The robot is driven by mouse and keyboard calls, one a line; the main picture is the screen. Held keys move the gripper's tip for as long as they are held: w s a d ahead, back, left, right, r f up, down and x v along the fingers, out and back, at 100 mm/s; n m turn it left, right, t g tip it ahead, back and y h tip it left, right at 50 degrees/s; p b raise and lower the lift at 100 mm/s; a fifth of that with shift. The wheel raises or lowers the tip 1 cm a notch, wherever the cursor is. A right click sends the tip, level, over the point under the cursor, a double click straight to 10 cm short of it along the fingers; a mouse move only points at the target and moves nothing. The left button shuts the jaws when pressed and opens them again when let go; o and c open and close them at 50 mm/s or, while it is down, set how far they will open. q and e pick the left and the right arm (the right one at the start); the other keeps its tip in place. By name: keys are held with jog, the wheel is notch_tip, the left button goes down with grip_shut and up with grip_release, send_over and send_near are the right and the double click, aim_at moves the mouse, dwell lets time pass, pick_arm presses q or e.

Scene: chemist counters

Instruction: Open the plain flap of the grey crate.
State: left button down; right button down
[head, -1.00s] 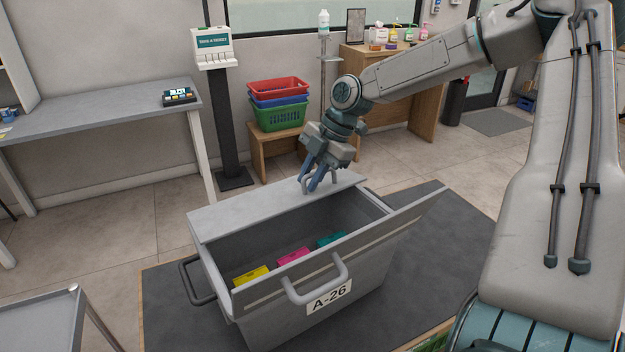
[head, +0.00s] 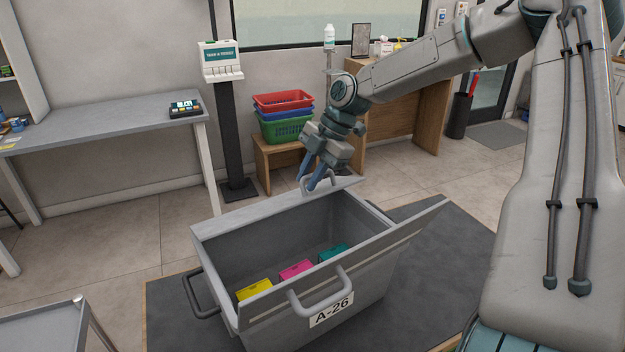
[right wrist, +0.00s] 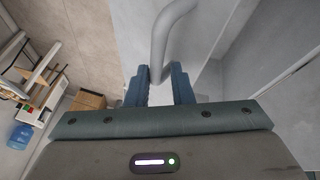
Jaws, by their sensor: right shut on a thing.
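The grey crate (head: 371,300) stands on a dark mat, open at the top. Its plain flap (head: 245,214) is on the far side, raised and tilted so that it shows as a narrow band. My right gripper (head: 316,184) is shut on the grey handle of this flap; the handle (right wrist: 163,42) also shows between the fingers in the right wrist view. The near flap (head: 405,232), with its own handle and an "A-26" label (head: 331,310) below, leans outward, open. Yellow (head: 255,291), magenta (head: 297,270) and teal (head: 333,253) boxes lie inside. My left gripper is not in view.
A low wooden bench (head: 268,160) with stacked red, blue and green baskets (head: 285,118) stands behind the crate. A ticket stand (head: 228,120) and a grey counter (head: 110,125) are at the left. A grey cart (head: 45,325) is at the lower left. Floor between is clear.

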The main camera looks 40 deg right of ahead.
jog(key=shift+w+r, duration=0.1)
jog(key=shift+w+d+r, duration=0.1)
jog(key=shift+w+r, duration=0.35)
jog(key=shift+w, duration=0.15)
jog(key=shift+w+d+r, duration=0.1)
jog(key=shift+w+r, duration=0.3)
jog(key=shift+w, duration=0.2)
